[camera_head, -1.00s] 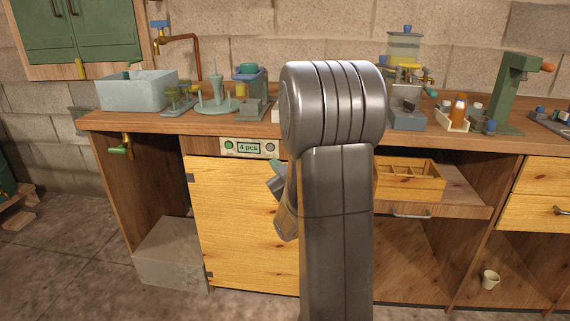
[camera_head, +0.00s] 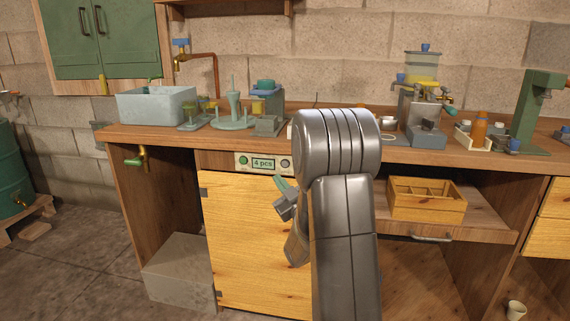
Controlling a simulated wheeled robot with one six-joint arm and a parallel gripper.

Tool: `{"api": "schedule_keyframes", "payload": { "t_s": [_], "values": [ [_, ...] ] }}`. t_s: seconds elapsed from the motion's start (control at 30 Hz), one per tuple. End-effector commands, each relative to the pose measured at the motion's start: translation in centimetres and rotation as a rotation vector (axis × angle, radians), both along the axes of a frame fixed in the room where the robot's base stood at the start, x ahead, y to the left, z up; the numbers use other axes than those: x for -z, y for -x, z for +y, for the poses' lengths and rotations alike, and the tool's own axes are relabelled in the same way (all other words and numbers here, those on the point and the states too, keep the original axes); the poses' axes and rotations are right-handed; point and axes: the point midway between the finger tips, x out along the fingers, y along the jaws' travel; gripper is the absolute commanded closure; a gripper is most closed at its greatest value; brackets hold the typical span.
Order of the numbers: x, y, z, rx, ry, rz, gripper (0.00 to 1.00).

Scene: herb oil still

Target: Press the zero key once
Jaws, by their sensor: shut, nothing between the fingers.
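A pale control panel (camera_head: 250,170) sits under the counter's front edge, above a wooden door. Its display (camera_head: 263,163) reads "4 pcs". A green round key (camera_head: 243,160) is left of the display and a grey round key (camera_head: 285,164) is right of it. I cannot read any mark that tells which is the zero key. My gripper (camera_head: 280,184) is shut and empty, its green fingertips just below the panel's right part in the picture. Whether it touches the panel cannot be told. My arm hides what lies right of the panel.
The counter (camera_head: 140,133) holds a grey basin (camera_head: 157,105), a green stand (camera_head: 232,118) and a glass-topped dispenser (camera_head: 423,80). A wooden crate (camera_head: 427,209) rests on a pulled-out shelf at right.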

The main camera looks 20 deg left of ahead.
Motion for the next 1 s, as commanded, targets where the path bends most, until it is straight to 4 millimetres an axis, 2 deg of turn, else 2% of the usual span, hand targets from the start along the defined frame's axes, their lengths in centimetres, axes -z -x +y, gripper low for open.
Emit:
{"api": "schedule_keyframes", "payload": {
  "t_s": [0.3,0.5,1.0],
  "values": [
    [-0.3,-4.5,1.0,0.002,0.001,0.001,1.0],
    [0.1,-6.4,1.4,0.002,0.0,0.001,1.0],
    [0.0,-7.0,1.6,0.001,0.0,0.001,1.0]
  ]
}}
